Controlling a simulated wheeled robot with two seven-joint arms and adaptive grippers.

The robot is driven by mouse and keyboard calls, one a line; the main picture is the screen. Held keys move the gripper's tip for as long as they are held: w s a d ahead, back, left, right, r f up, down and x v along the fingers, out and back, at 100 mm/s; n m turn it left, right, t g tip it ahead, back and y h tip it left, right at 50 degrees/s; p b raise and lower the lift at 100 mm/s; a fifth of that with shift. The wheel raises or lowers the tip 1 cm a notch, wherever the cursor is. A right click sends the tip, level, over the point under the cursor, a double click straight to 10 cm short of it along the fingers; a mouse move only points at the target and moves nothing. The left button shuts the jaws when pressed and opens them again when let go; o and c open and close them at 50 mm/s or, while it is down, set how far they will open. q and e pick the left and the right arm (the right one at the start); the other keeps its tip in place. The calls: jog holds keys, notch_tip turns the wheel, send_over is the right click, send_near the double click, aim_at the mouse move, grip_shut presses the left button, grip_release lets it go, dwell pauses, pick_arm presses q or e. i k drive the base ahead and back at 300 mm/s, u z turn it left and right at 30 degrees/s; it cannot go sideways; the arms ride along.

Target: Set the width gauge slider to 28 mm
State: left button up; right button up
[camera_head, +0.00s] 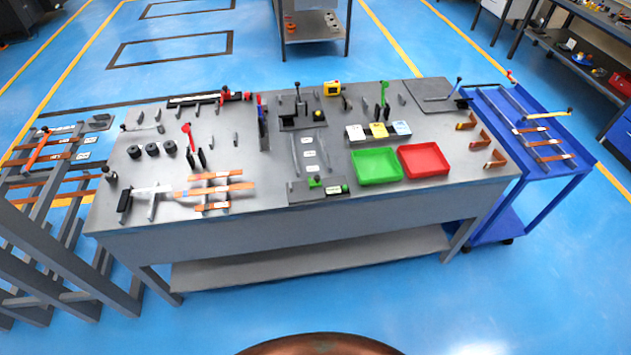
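I cannot tell for certain which part is the width gauge slider. A long dark rail with a pale strip and a red end piece (210,98) lies at the back left of the grey workbench (300,235). A grey bar-shaped tool with a black end (125,201) lies at the front left, beside flat copper bars (215,190). Any scale marks are too small to read, so no slider setting shows. Neither of my grippers is in view.
A green tray (377,165) and a red tray (423,160) sit right of centre on the bench. A blue cart (575,175) stands at the right, and a dark rack (60,240) at the left.

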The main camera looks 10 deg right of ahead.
aim_at(317, 183)
jog(key=k, duration=0.45)
jog(key=u, duration=0.85)
jog(key=i, duration=0.75)
jog(key=z, duration=0.4)
